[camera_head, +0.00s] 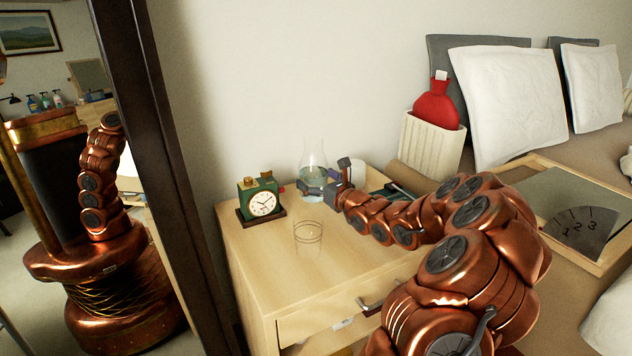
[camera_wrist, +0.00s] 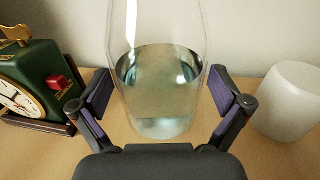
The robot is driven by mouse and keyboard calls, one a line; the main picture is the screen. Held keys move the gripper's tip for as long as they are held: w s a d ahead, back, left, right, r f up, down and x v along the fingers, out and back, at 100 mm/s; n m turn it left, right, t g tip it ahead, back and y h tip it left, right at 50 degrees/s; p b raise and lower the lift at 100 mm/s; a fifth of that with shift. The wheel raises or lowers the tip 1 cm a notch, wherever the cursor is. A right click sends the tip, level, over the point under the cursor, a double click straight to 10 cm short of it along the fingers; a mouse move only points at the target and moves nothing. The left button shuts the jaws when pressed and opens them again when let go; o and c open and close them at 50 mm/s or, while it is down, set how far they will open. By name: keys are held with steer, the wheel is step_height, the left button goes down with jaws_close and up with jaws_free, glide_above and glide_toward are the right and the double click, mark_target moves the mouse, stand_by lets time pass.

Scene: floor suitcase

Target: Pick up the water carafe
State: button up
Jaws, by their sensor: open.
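The water carafe (camera_head: 314,160) is clear glass, partly filled with water, and stands upright at the back of the wooden nightstand (camera_head: 250,262). In the wrist view the carafe (camera_wrist: 158,95) fills the middle, between the two fingers. My gripper (camera_wrist: 164,108) is open, with one finger on each side of the carafe. A gap shows on the left side and a smaller one on the right. In the head view my gripper (camera_head: 322,188) is at the carafe's lower body and partly hides it.
A green clock (camera_head: 260,198) stands left of the carafe; it also shows in the wrist view (camera_wrist: 30,80). A white cup (camera_wrist: 291,100) stands to the right. An empty clear glass (camera_head: 308,238) stands in front. A dark-framed mirror (camera_head: 150,150) is at the left.

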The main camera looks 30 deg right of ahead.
steer(key=shift+w+a, duration=0.1)
steer(key=shift+w, duration=0.4)
steer(key=shift+c, duration=0.3)
steer(key=c, duration=1.5)
